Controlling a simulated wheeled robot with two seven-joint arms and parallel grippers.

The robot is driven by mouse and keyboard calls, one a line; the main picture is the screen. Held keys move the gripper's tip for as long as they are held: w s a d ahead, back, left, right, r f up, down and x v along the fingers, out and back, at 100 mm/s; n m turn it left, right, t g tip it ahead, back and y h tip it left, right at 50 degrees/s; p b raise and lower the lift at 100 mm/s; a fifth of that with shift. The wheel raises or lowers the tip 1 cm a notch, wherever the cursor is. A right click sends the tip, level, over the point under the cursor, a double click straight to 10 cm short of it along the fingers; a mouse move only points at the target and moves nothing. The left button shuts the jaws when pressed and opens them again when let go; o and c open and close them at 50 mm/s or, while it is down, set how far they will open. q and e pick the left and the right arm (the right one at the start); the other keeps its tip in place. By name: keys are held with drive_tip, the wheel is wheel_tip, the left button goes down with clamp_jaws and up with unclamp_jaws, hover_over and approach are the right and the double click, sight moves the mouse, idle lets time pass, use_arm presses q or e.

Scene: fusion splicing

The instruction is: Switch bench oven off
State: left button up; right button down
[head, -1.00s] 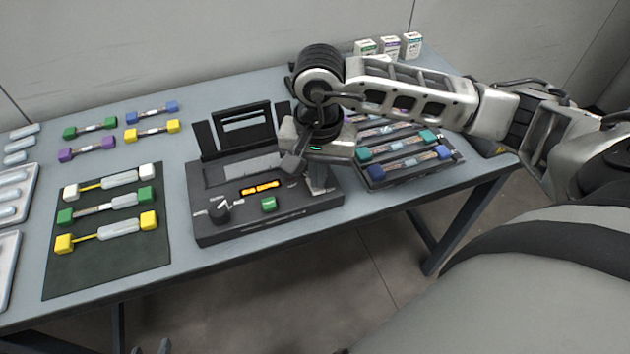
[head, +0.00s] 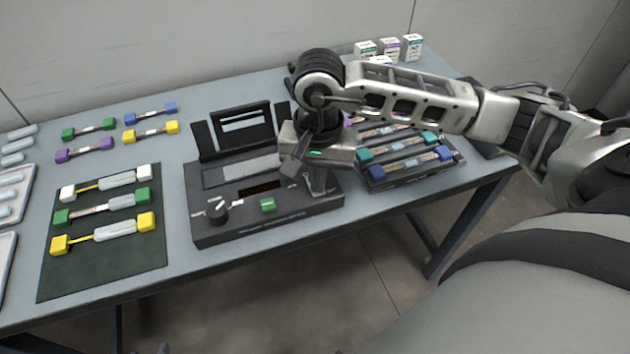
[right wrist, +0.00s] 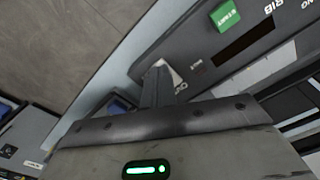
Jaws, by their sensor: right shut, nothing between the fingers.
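The bench oven (head: 215,236) is a dark box on the table with an upright rear part, a black knob (head: 217,211), a green button (head: 267,205) and a display window (head: 260,189), which is dark. My right gripper (head: 318,190) is shut and empty, pointing down over the right end of its panel. In the right wrist view, the fingers (right wrist: 157,85) are at the panel beside white lettering; the green button (right wrist: 225,16) reads START. The fingers hide the panel there, so I cannot tell whether they touch a switch. A grey tip at the head view's bottom edge may be my left gripper (head: 163,348).
A dark mat (head: 95,270) with splice pieces lies left of the oven, with more coloured pieces behind it. A rack (head: 405,172) of coloured-ended pieces stands close on the right. Small boxes (head: 388,48) stand at the back right.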

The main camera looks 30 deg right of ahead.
drive_tip(key=shift+r+p, duration=1.9)
drive_tip(key=shift+r, duration=1.5)
